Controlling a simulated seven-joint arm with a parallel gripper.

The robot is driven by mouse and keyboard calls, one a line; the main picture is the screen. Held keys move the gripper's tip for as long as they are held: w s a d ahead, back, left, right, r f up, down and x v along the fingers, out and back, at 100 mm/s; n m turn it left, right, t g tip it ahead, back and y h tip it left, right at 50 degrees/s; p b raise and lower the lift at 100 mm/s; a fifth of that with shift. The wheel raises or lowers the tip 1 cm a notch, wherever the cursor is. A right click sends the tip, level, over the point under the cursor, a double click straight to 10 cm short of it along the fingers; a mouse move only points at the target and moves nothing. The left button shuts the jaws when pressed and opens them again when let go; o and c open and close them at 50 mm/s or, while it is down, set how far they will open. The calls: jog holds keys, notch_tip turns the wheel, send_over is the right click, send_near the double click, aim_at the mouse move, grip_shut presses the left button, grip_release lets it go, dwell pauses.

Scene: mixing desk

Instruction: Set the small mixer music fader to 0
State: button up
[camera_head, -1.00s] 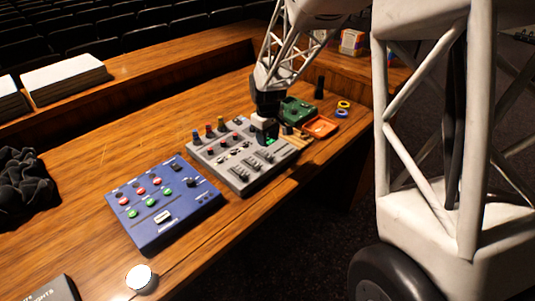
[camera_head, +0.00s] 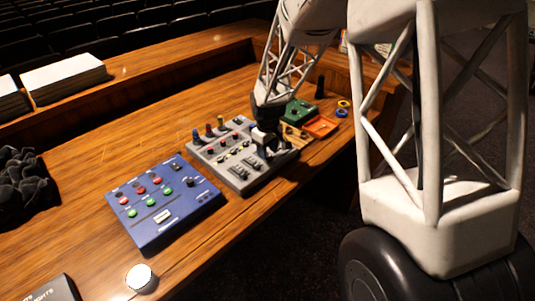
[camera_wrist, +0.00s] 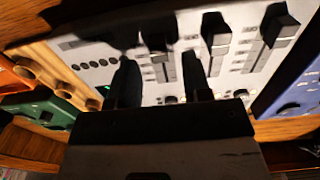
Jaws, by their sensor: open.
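The small grey mixer (camera_head: 228,172) lies on the wooden desk, with coloured knobs along its back and several black faders near its front. My gripper (camera_head: 268,146) is over the mixer's right part, pointing down. In the wrist view my gripper (camera_wrist: 160,78) is open, its two dark fingers apart over the pale panel. Black fader caps (camera_wrist: 216,32) and slots show just beyond the fingers; one slot lies between them. Another cap (camera_wrist: 280,28) stands further right. The labels are too blurred to tell which is the music fader. I cannot tell whether a finger touches a cap.
A blue control box (camera_head: 164,232) lies to the left of the mixer. A green box (camera_head: 300,110) and an orange tray (camera_head: 321,126) lie to its right. A round white-topped object (camera_head: 141,277) sits near the front edge. The desk behind the mixer is clear.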

jog(key=shift+f, duration=1.05)
grip_shut()
